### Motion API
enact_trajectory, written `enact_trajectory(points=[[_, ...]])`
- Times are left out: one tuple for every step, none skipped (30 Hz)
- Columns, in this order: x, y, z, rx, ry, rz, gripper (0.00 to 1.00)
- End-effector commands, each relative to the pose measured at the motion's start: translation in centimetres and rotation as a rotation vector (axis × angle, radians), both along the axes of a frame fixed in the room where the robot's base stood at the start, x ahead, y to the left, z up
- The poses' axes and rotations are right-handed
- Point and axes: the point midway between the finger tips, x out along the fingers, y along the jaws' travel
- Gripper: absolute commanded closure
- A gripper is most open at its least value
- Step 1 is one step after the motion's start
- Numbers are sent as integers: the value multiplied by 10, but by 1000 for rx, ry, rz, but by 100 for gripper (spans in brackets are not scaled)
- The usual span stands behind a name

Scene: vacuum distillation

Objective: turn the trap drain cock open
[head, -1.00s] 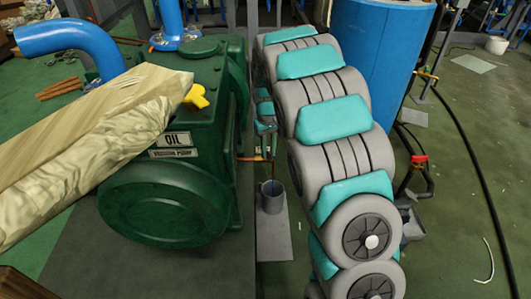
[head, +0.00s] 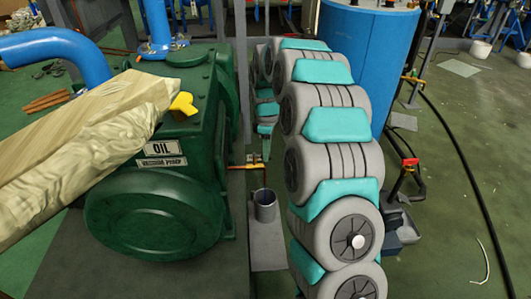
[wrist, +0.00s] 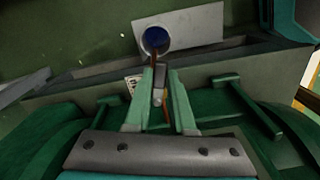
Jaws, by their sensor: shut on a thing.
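The drain cock (head: 253,163) sits on a short copper pipe at the right side of the green vacuum pump. In the wrist view, a small grey lever (wrist: 160,78) stands between the two green fingertips of my gripper (wrist: 160,82), which is shut on it. The copper spout runs toward a grey cup (head: 265,204), whose dark blue inside shows in the wrist view (wrist: 156,40). In the head view my arm hides most of my gripper. I cannot tell how far the cock is turned.
A blue tank (head: 365,60) stands behind right, with a red-handled valve (head: 410,162). A black hose (head: 465,160) crosses the floor.

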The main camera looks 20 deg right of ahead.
Motion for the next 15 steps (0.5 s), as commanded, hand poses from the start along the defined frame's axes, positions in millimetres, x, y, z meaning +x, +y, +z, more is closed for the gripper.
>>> enact_trajectory(points=[[2,0,1,2,-3,32,100],[3,0,1,2,-3,51,100],[4,-1,1,1,-3,76,100],[4,-1,1,1,-3,94,100],[5,-2,1,1,-3,110,100],[6,-2,1,1,-3,130,100],[6,-2,1,1,-3,143,100],[7,-2,1,1,-3,157,100],[7,-2,1,1,-3,171,100],[7,-2,1,1,-3,181,100],[8,-2,1,0,-2,191,100],[8,-3,1,0,-2,200,100],[8,-3,1,0,-2,207,100],[9,-3,1,0,-1,213,100],[9,-3,1,0,-1,220,100]])
